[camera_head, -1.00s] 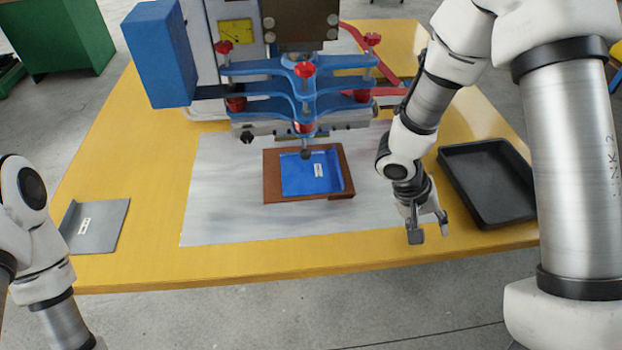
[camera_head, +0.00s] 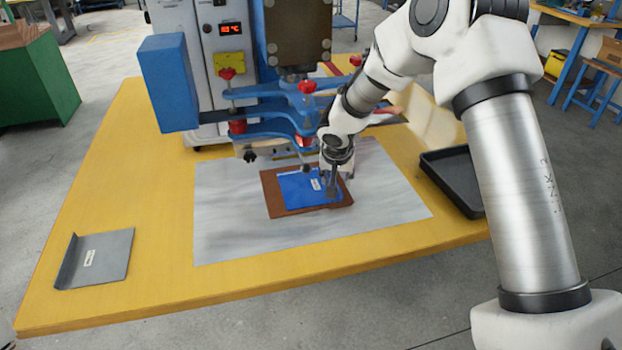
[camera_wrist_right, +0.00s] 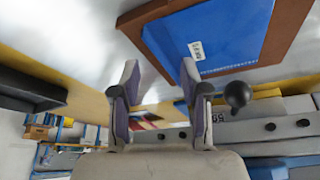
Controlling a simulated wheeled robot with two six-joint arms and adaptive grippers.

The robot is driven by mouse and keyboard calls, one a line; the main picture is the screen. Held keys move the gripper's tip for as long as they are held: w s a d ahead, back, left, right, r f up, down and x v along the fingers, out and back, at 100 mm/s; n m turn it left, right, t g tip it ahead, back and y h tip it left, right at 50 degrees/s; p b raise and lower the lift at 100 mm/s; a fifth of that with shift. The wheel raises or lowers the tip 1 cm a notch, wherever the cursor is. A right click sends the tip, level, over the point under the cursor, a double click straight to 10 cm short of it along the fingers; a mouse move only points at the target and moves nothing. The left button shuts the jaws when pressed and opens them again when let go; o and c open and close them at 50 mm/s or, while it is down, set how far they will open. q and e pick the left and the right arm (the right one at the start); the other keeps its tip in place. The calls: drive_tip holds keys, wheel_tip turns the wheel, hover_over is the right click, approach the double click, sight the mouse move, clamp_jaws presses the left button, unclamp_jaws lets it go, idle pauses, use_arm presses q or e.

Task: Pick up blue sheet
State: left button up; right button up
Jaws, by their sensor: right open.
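The blue sheet (camera_head: 296,190), with a small white label, lies on a brown board (camera_head: 277,208) under the press in the head view. In the right wrist view the blue sheet (camera_wrist_right: 222,28) and the brown board (camera_wrist_right: 291,32) are at the top. My right gripper (camera_head: 331,190) is over the right edge of the sheet in the head view. In the right wrist view its fingers (camera_wrist_right: 160,72) are apart and empty, with the sheet beyond them to the right. I cannot tell whether a finger touches the sheet. My left gripper is not in view.
The blue press arms (camera_head: 268,122) with red knobs stand just behind the sheet, close to my right arm. A black tray (camera_head: 470,200) sits at the right table edge. A grey sheet (camera_head: 113,257) lies at the left. The pale mat's front (camera_head: 300,245) is clear.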

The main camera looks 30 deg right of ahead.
sight(337, 183)
drive_tip(key=shift+w+d, duration=0.25)
drive_tip(key=shift+w, duration=0.15)
drive_tip(key=x, duration=0.5)
drive_tip(key=shift+w+d+f+p, duration=0.2)
drive_tip(key=shift+w+d+p, duration=0.1)
drive_tip(key=shift+w+d, duration=0.05)
drive_tip(key=shift+s+r, duration=0.1)
clamp_jaws()
